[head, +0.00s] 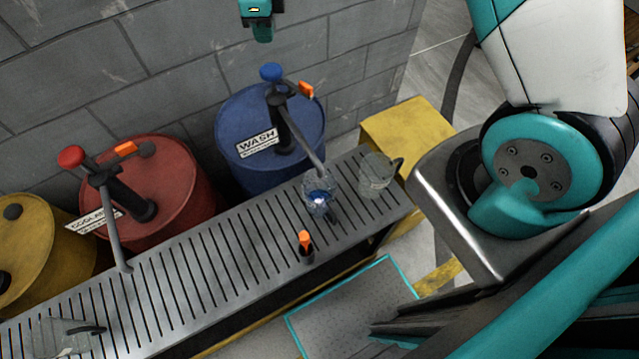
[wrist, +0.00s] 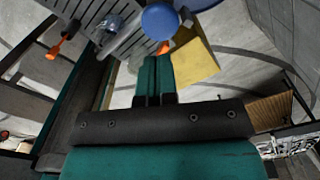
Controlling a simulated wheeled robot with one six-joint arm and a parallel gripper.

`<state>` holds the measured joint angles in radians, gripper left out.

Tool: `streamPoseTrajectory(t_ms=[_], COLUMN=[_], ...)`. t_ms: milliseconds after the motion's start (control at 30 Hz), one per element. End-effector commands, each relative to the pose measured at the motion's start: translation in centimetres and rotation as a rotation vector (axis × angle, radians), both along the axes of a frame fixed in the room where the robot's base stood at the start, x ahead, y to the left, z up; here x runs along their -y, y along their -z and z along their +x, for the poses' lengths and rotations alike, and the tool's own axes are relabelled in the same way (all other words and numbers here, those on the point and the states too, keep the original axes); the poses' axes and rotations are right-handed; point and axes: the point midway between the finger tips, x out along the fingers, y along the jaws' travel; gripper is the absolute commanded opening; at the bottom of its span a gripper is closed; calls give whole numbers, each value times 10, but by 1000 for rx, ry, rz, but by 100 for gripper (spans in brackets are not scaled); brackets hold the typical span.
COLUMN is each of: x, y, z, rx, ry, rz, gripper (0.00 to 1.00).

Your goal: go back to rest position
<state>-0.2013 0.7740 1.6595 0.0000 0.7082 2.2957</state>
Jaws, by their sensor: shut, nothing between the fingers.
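My gripper (head: 262,30) hangs at the top edge of the head view, in front of the grey block wall and above the blue drum. Only its lower end shows there. In the wrist view its two teal fingers (wrist: 154,78) lie together, shut and empty. It is apart from the blue drum's pump, whose round blue knob (wrist: 160,22) shows just beyond the fingertips in the wrist view.
A blue WASH drum (head: 240,130), red drum (head: 185,190) and yellow drum (head: 45,255) with pumps stand behind the slotted metal rack (head: 215,280). Clear jugs (head: 318,190) (head: 377,178) stand at its right. A yellow box (head: 410,125) is beside it.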

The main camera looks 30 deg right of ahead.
Motion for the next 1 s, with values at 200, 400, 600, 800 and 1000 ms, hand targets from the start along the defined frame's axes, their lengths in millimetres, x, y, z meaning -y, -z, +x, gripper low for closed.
streamPoseTrajectory(t_ms=[200,400,600,800,1000], x=[0,0,0,-4,-20], y=[-12,-11,-11,-21,-60], z=[0,0,0,-10,-62], rx=[0,0,0,8,54], ry=[0,0,0,-123,-660], rz=[0,0,0,17,86], gripper=[0,0,0,0,0])
